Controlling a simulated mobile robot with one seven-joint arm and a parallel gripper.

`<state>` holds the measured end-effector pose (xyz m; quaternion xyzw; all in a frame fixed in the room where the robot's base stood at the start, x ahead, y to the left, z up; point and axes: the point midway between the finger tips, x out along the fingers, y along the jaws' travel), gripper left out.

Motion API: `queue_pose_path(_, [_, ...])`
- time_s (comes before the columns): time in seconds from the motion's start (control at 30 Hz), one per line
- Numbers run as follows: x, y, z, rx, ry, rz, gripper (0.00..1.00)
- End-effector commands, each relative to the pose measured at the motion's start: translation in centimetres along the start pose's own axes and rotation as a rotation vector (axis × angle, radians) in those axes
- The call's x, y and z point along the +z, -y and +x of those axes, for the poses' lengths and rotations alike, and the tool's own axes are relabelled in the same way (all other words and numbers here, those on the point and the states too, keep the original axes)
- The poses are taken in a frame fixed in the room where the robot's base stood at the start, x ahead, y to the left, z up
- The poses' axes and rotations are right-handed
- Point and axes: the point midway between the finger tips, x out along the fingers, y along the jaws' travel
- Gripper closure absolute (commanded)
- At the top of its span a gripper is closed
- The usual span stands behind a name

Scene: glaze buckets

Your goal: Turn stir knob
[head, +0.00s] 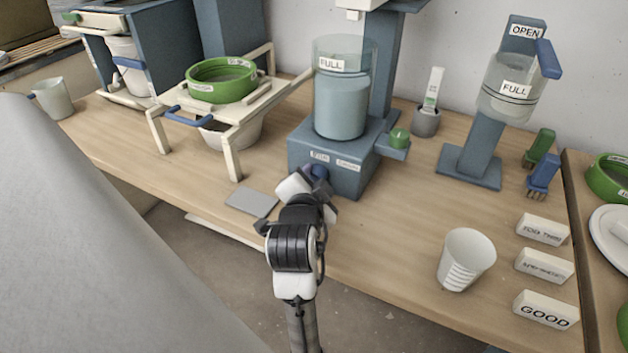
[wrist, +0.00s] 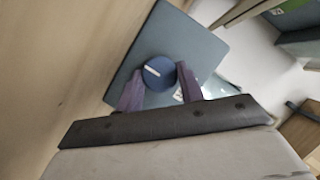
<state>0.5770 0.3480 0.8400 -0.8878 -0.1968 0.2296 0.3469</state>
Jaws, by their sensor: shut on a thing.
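The stir knob (wrist: 158,73) is a round dark blue dial with a white mark, on the front face of a blue-grey mixer base (head: 350,165). In the head view the knob (head: 318,173) is partly covered by my gripper (head: 318,185). In the wrist view my gripper's two purple fingers (wrist: 160,88) sit on either side of the knob, shut on it. The white mark points slightly off level in the wrist view. A clear container marked FULL (head: 340,100) with blue-grey liquid stands on the base.
A grey plate (head: 252,202) lies left of my gripper. A white ribbed cup (head: 466,260) and label blocks (head: 545,265) stand to the right. A green sieve (head: 222,92) rests on a white stand at left. The table between base and cup is clear.

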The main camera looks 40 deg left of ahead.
Motion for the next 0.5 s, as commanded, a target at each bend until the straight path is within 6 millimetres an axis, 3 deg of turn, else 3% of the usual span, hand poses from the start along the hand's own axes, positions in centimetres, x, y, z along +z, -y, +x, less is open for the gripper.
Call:
queue_pose_path(0.27, [-0.25, 0.28, -0.07, 0.026, 0.002, -0.058, 0.85])
queue_pose_path(0.5, [-0.46, 0.61, -0.12, 0.095, 0.007, -0.208, 0.85])
